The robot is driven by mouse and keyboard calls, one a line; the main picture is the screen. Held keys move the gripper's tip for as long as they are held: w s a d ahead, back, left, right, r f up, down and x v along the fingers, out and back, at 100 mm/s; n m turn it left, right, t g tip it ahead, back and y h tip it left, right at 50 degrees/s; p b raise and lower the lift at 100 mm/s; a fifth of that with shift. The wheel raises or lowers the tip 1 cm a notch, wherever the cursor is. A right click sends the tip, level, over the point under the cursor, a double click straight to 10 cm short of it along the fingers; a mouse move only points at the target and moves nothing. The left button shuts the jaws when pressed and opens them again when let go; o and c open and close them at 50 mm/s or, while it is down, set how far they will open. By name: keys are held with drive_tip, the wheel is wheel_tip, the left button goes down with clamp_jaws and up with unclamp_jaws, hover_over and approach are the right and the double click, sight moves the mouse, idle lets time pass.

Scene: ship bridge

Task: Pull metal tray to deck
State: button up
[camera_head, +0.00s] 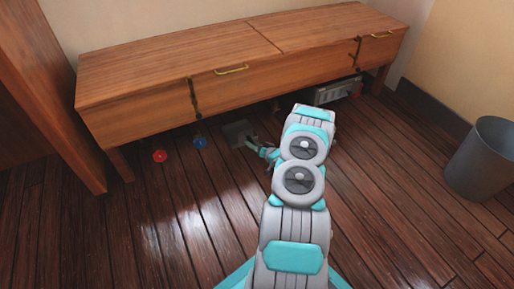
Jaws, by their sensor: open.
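A flat grey metal piece, which looks like the metal tray (237,130), lies on the floor under the front of the long wooden cabinet. My arm reaches across the floor toward it from the bottom of the picture. My gripper (259,148) is low near the floor, just in front of the tray's right side. It is open. It is small in this view, and I cannot tell whether a finger touches the tray. The tray's far part is in the shadow under the cabinet.
The wooden cabinet (190,62) overhangs the floor. A red round object (159,156) and a blue one (200,142) lie left of the tray. A grey metal box (334,93) is under the cabinet's right side. A grey bin (482,158) stands right. The front-left deck is clear.

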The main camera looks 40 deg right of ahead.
drive_tip(key=shift+w, duration=0.15)
drive_tip(key=shift+c, duration=0.2)
clamp_jaws()
idle(1.2)
